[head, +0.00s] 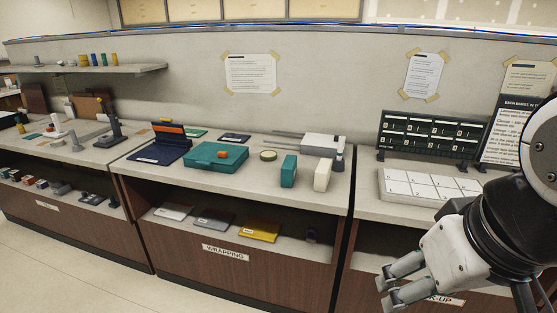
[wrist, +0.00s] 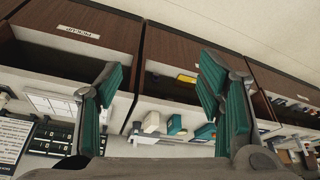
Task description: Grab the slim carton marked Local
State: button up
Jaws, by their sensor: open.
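No label reading Local is legible in either view. Two upright cartons stand side by side on the wrapping counter: a teal one (head: 288,171) and a cream one (head: 322,175). The wrist view, turned over, also shows the cream carton (wrist: 151,122) and the teal carton (wrist: 174,125). On the shelf below lie flat packs with small labels: a white one (head: 173,212), a grey one (head: 214,218) and a yellow one (head: 259,231). My gripper (head: 384,293) is open and empty, in front of the right-hand counter, apart from all of these. Its spread fingers (wrist: 160,62) frame the wrist view.
A teal case (head: 216,156) and a dark blue stand (head: 160,145) occupy the wrapping counter's left. A white gridded tray (head: 430,185) and dark price board (head: 428,135) are on the right counter. The floor (head: 70,275) in front is clear.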

aim_at(288, 169)
jog(key=i+u, duration=0.1)
jog(key=i+j, duration=0.15)
jog(key=i, duration=0.35)
jog(key=i+j+z, duration=0.1)
jog(key=i, duration=0.4)
jog(key=i+j+z, duration=0.1)
jog(key=i+j, duration=0.15)
jog(key=i, duration=0.2)
